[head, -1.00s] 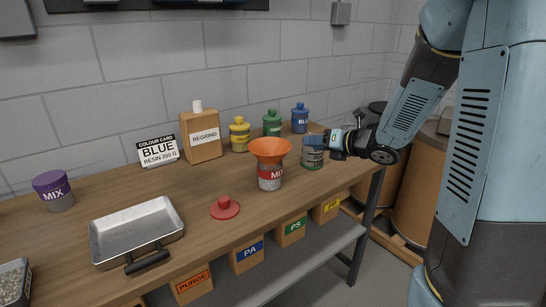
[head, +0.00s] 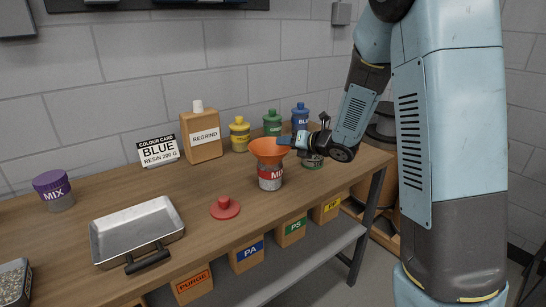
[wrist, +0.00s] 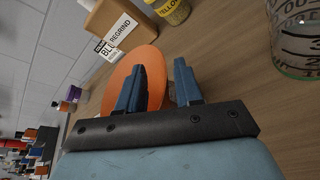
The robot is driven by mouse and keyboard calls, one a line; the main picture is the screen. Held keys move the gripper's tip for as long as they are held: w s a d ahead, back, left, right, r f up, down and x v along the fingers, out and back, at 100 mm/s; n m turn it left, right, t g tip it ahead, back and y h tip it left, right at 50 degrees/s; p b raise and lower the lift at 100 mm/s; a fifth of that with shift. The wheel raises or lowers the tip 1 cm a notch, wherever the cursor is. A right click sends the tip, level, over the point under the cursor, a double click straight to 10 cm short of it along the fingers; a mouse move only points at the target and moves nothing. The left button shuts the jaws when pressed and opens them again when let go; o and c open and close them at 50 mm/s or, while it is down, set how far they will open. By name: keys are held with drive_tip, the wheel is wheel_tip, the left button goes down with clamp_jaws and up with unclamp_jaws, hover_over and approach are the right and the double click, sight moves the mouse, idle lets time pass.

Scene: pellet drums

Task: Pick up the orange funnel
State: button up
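The orange funnel (head: 266,149) sits upright in the mouth of a grey jar with a red label (head: 270,176) on the bench. My gripper (head: 284,140) is level with the funnel's rim, just right of it in the head view. In the wrist view the funnel (wrist: 120,75) shows as an orange disc beyond my two blue fingers (wrist: 160,84), which stand apart. Part of the funnel is hidden behind the fingers. I cannot tell whether a finger touches it.
A graduated beaker (wrist: 296,45) stands close to my gripper, partly hidden in the head view (head: 313,162). Behind are yellow (head: 240,135), green (head: 272,124) and blue (head: 300,115) bottles and a REGRIND bottle (head: 203,137). A red lid (head: 225,208) and metal tray (head: 137,232) lie left.

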drive_tip(key=shift+x, duration=1)
drive_tip(key=shift+c, duration=0.3)
clamp_jaws()
